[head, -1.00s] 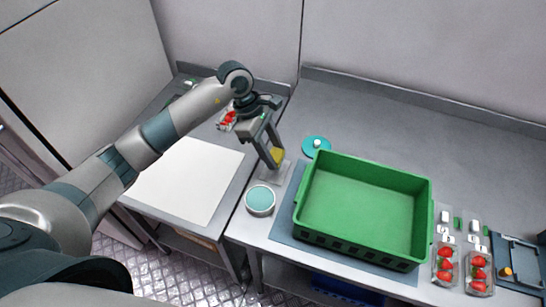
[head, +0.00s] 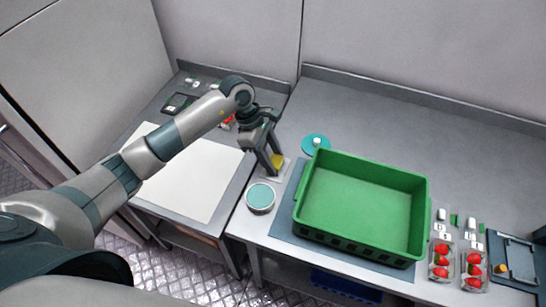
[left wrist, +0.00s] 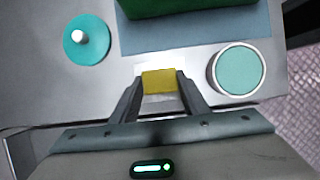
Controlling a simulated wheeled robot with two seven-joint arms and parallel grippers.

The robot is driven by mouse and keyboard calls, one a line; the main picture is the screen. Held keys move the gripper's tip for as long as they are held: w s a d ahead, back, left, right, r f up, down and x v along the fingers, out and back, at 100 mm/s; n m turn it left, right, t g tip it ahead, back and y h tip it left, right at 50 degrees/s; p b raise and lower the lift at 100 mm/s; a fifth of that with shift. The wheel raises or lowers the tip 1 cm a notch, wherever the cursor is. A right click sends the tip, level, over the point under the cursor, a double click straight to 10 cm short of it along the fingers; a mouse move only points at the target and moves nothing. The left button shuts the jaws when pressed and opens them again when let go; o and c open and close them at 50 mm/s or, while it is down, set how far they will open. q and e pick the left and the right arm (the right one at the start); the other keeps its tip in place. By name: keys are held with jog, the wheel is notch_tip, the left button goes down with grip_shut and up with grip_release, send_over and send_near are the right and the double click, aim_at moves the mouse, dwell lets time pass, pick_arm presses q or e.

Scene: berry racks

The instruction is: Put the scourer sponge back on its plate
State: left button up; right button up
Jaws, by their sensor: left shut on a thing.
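The scourer sponge (head: 278,160) is a small yellow block, and it also shows in the left wrist view (left wrist: 159,82). My left gripper (head: 274,168) is shut on it, with one finger on either side in the left wrist view (left wrist: 159,86). The plate (head: 270,179) is a pale square on the table, directly under the sponge and partly hidden by it and the fingers. I cannot tell whether the sponge touches the plate. My right gripper is not in view.
A round teal-topped tub (head: 260,197) stands close to the plate. A teal lid with a white knob (head: 315,144) lies behind. A large green crate (head: 425,215) stands to the right on a grey-blue mat (head: 284,228). Strawberry punnets (head: 441,262) sit farther right.

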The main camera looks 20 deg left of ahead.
pick_arm(q)
jog(key=shift+f, duration=0.15)
jog(key=o, duration=1)
jog(key=shift+r, duration=0.25)
jog(key=shift+a+r, duration=0.15)
jog(key=shift+r, duration=0.1)
jog(key=shift+b+v, duration=2)
jog(key=shift+v, duration=3.65)
